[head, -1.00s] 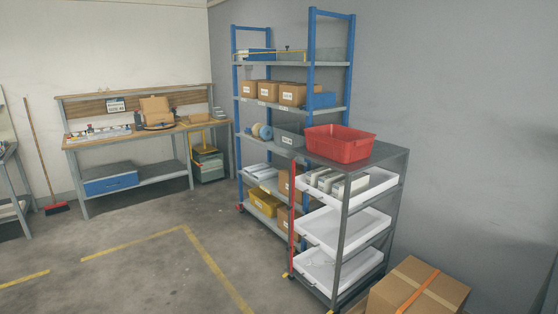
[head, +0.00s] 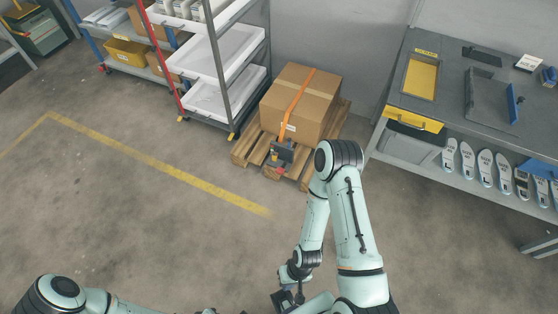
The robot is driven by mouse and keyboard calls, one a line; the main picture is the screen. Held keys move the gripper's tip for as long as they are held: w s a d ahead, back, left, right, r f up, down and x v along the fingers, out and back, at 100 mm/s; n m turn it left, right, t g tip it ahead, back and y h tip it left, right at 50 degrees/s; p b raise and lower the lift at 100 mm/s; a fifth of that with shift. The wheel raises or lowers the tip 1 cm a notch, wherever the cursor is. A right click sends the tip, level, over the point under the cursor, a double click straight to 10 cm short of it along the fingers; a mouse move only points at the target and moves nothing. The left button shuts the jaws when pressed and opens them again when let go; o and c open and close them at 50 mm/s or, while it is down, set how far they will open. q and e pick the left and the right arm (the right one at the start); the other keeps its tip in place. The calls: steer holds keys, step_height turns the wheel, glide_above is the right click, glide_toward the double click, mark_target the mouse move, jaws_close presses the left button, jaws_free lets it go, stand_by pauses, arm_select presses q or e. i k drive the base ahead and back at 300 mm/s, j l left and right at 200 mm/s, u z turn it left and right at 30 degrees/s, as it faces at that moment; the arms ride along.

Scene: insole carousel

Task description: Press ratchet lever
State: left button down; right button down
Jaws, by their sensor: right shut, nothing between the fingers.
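A cardboard box (head: 312,88) sits on a wooden pallet (head: 243,152), with an orange strap (head: 297,98) running over it. My right gripper (head: 283,300) is at the bottom edge, shut and empty, well in front of the pallet and apart from the ratchet. My left arm enters at the bottom left; its gripper is not visible.
A grey trolley (head: 232,100) with white trays stands left of the box. A workbench (head: 450,117) with a yellow drawer and several insoles on its lower shelf stands to the right. The floor in front of the pallet is open, crossed by a yellow line (head: 160,163).

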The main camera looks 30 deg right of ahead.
mark_target(280, 170)
steer(key=i+l+u, duration=0.1)
steer(key=i+l, duration=0.35)
steer(key=l, duration=0.25)
steer(key=i+l+u, duration=0.15)
steer(key=l, duration=0.2)
steer(key=i+l+u, duration=0.1)
steer(key=i+l, duration=0.15)
steer(key=i+l+u, duration=0.1)
steer(key=l, duration=0.4)
steer(key=i, duration=0.1)
